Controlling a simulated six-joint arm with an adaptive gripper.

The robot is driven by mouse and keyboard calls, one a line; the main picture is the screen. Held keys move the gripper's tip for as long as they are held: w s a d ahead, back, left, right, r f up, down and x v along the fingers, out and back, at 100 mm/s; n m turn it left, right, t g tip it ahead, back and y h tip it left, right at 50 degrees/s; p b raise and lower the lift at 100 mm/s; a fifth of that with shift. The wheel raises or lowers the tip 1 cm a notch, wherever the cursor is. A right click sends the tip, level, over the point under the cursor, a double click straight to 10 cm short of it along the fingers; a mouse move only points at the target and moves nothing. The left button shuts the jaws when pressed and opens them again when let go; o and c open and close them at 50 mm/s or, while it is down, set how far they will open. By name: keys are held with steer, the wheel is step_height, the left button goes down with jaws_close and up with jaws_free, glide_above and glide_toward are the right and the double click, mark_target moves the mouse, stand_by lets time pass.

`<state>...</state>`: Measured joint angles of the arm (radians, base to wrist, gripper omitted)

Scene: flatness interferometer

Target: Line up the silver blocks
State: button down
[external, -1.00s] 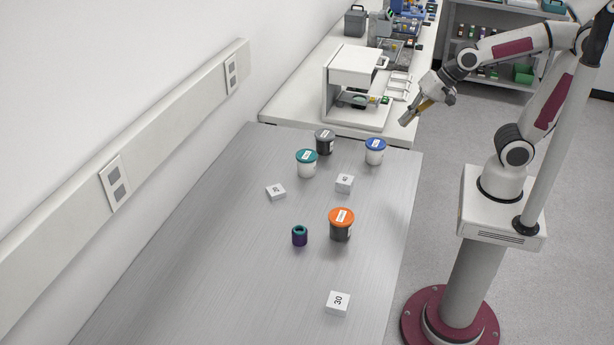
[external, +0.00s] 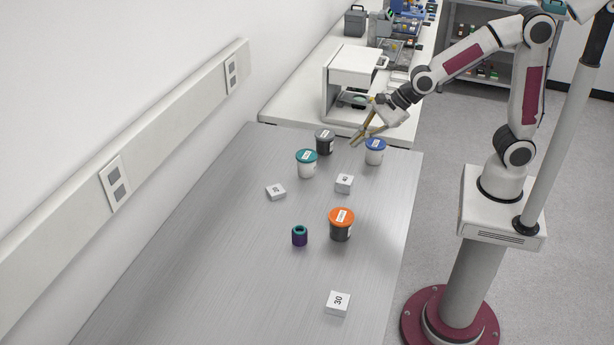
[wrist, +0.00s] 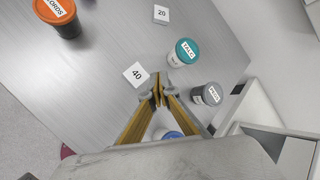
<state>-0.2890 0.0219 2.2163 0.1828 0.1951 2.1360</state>
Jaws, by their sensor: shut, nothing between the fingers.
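The silver blocks are three small pale blocks with number labels. Block 20 (external: 276,191) lies left on the table, block 40 (external: 344,183) right of it, and block 30 (external: 338,303) near the front. In the wrist view, block 40 (wrist: 136,74) is just left of the fingertips and block 20 (wrist: 161,14) is at the top edge; block 30 is not in that view. My gripper (external: 357,142) is shut and empty, above the table's far end near the blue-lidded jar. Its fingertips (wrist: 158,90) meet in the wrist view.
Jars with teal (external: 306,163), dark (external: 325,142), blue (external: 375,151) and orange (external: 341,224) lids stand among the blocks. A small purple-and-teal cylinder (external: 299,236) is beside the orange-lidded jar. A white instrument (external: 352,85) stands on the bench behind. The table's left and front are clear.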

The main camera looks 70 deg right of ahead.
mark_target(277, 189)
steer(key=w+a+f+m, duration=0.6)
steer(key=a+m, duration=0.1)
steer(key=m, duration=0.1)
steer(key=shift+w+m+t, duration=0.25)
steer(key=shift+m+t, duration=0.05)
steer(key=shift+m, duration=0.1)
steer(key=shift+f, duration=0.15)
steer(key=shift+x, duration=4.8)
steer(key=shift+w+a, duration=0.6)
steer(key=shift+w, duration=0.55)
steer(key=shift+w+a, duration=0.35)
steer(key=shift+w, duration=0.45)
steer(key=shift+w+a+y, duration=0.15)
steer(key=shift+w+a, duration=0.15)
steer(key=shift+w, duration=0.55)
steer(key=shift+w+a+y, duration=0.15)
steer(key=shift+w+a, duration=0.15)
steer(key=shift+w, duration=0.55)
